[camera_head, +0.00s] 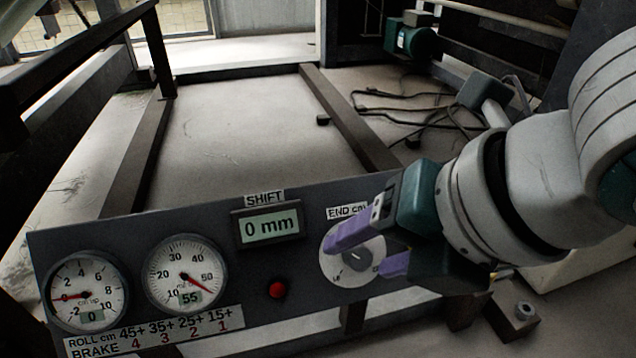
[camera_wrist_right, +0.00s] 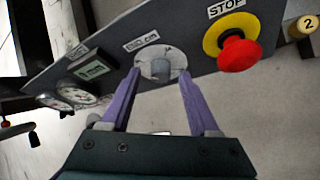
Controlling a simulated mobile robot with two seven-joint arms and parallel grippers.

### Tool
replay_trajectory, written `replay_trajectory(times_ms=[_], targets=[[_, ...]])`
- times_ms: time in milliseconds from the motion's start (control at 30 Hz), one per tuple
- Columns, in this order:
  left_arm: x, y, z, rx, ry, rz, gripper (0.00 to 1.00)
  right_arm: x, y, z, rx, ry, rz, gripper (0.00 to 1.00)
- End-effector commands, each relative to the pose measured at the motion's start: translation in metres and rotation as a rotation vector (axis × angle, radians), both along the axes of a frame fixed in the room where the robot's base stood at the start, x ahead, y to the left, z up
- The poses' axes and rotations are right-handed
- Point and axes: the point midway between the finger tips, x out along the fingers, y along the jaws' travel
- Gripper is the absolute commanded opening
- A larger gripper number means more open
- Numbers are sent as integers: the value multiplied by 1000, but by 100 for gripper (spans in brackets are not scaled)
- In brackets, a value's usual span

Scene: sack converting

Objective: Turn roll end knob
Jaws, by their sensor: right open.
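The roll end knob (camera_head: 356,258) is a grey knob on a round pale dial, under the label "END cm" on the dark control panel (camera_head: 215,235). In the right wrist view the knob (camera_wrist_right: 160,70) lies between and beyond the fingertips. My right gripper (camera_head: 362,255) is open, with purple fingers on either side of the knob. I cannot tell whether a finger touches it. The gripper hides part of the dial and the label in the head view. My left gripper is not in view.
The panel also carries a shift display (camera_head: 268,226) reading 0 mm, a red button (camera_head: 277,289) and two gauges (camera_head: 186,274). In the right wrist view a red stop button (camera_wrist_right: 238,52) on a yellow ring sits right of the dial. Cables (camera_head: 425,108) lie on the floor behind.

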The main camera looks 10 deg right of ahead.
Motion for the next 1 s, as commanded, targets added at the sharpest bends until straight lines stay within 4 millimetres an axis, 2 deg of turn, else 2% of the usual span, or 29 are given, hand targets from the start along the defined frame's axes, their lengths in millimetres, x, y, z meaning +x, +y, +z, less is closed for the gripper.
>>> replay_trajectory(times_ms=[67, 367, 900, 1000], targets=[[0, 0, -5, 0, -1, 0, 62, 3, 1, -5, 0, -1, 0, 62], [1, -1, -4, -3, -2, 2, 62, 3, 1, -4, 0, -1, 0, 62], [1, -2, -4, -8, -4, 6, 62, 3, 1, -4, 0, 1, -1, 1], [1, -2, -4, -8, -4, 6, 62, 3, 1, -4, 0, 1, -1, 0]])
